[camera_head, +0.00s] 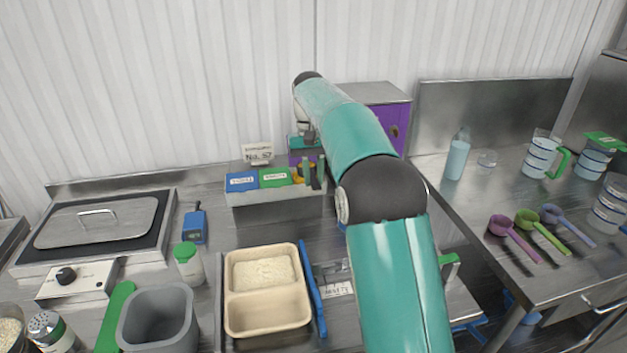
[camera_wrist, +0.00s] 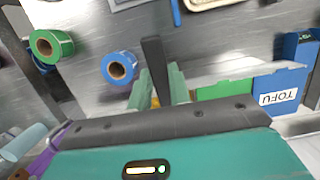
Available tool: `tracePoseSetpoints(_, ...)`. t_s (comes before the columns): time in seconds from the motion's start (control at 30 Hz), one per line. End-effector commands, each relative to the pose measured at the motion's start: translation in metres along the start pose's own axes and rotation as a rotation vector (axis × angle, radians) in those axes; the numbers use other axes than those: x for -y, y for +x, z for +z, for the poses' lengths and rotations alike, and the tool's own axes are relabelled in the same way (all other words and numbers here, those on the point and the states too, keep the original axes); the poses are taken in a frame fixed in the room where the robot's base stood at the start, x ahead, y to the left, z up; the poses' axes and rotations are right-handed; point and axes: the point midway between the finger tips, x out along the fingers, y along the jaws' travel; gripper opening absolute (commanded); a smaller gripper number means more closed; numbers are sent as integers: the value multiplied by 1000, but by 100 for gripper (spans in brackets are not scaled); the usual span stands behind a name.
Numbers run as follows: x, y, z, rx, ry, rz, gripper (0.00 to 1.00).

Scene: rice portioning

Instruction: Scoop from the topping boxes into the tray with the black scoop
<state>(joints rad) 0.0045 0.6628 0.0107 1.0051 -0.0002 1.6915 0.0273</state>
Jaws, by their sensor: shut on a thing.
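My gripper (camera_head: 309,172) is over the right end of the topping boxes, partly hidden by my arm in the head view. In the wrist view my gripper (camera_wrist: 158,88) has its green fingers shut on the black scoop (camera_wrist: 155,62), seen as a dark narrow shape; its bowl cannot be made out. The blue tofu box (camera_head: 241,182) and the green box (camera_head: 275,177) stand side by side to the left of my gripper, lids or labels facing out. Their contents are hidden. The beige two-compartment tray (camera_head: 267,329) has rice in its far compartment; its near compartment looks empty.
A blue stick (camera_head: 314,300) lies along the tray's right side. A white shaker with green lid (camera_head: 188,263) and a grey bin (camera_head: 158,318) stand left. Tape rolls, green (camera_wrist: 50,46) and blue (camera_wrist: 120,68), show in the wrist view. Coloured scoops (camera_head: 513,237) lie on the right table.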

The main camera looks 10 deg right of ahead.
Motion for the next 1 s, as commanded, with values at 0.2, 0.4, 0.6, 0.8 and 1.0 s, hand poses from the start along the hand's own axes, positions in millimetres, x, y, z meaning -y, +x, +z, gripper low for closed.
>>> tracePoseSetpoints(0.2, 0, -11, 2, -1, 0, 0, 0)
tracePoseSetpoints(0.4, 0, -28, 6, -2, 0, 0, 0)
tracePoseSetpoints(0.6, 0, -49, 10, -2, 0, 0, 0)
tracePoseSetpoints(0.8, 0, -60, 14, 1, 0, 0, 0)
tracePoseSetpoints(1.0, 0, -60, 14, 1, 0, 0, 0)
